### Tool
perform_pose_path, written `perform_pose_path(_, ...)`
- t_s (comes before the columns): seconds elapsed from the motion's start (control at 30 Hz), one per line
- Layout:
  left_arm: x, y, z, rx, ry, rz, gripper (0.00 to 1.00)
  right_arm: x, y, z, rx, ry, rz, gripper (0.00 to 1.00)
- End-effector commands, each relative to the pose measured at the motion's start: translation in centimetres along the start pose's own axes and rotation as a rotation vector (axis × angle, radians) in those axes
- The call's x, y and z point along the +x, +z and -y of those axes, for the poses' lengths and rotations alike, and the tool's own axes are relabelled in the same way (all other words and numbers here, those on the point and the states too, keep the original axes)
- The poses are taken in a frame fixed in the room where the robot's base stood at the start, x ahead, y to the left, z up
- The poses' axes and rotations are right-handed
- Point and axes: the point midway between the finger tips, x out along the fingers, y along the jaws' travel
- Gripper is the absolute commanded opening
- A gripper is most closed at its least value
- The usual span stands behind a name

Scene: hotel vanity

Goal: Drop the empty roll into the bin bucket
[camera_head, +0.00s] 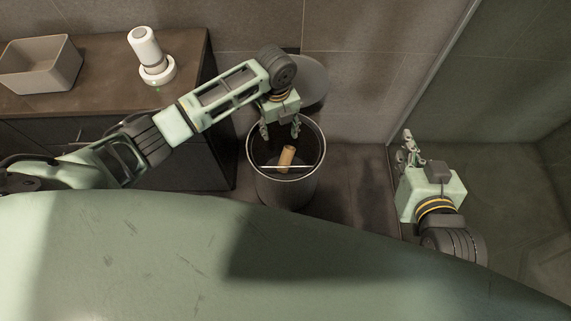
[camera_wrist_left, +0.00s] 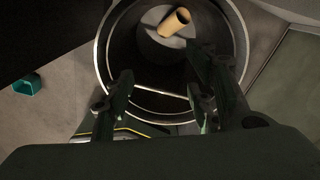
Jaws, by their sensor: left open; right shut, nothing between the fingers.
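The empty roll (camera_head: 286,157), a tan cardboard tube, is inside the dark bin bucket (camera_head: 287,190) in the head view. The roll also shows in the left wrist view (camera_wrist_left: 174,22), tilted inside the round metal-rimmed bucket (camera_wrist_left: 112,85). My left gripper (camera_head: 281,132) is above the far part of the bucket's opening, with its fingers apart and nothing between them. Its open fingers show in the left wrist view (camera_wrist_left: 160,88), apart from the roll. My right gripper (camera_head: 408,146) is to the right of the bucket, empty and shut.
A brown counter (camera_head: 100,98) at the left holds a grey open box (camera_head: 42,72) and a white cylindrical device (camera_head: 147,50). The bucket's round lid (camera_head: 313,80) stands raised behind it. A glass panel (camera_head: 440,65) is at the right. A small teal object (camera_wrist_left: 27,84) lies on the floor.

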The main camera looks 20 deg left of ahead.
Motion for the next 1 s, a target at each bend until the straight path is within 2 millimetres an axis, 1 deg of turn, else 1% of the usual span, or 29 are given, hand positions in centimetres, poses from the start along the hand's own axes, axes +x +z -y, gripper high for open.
perform_pose_path(0.03,-1.3,0.1,0.1,0.002,-0.005,0.003,0.50,0.0,0.0,0.0,0.000,0.000,0.000,0.00)
perform_pose_path(0.2,-4.7,0.1,0.1,0.003,-0.003,0.003,0.50,0.0,0.0,0.0,0.000,0.000,0.000,0.00)
perform_pose_path(0.3,-6.2,0.1,0.1,0.001,-0.003,0.002,0.50,0.0,0.0,0.0,0.000,0.000,0.000,0.00)
perform_pose_path(0.4,-7.1,0.0,0.1,0.001,-0.002,0.001,0.50,0.0,0.0,0.0,0.000,0.000,0.000,0.00)
perform_pose_path(0.57,-7.7,0.0,0.0,0.001,0.000,0.000,0.50,0.0,0.0,0.0,0.000,0.000,0.000,0.00)
perform_pose_path(1.0,-7.6,-0.1,0.0,-0.001,-0.002,-0.001,0.50,0.0,0.0,0.0,0.000,0.000,0.000,0.00)
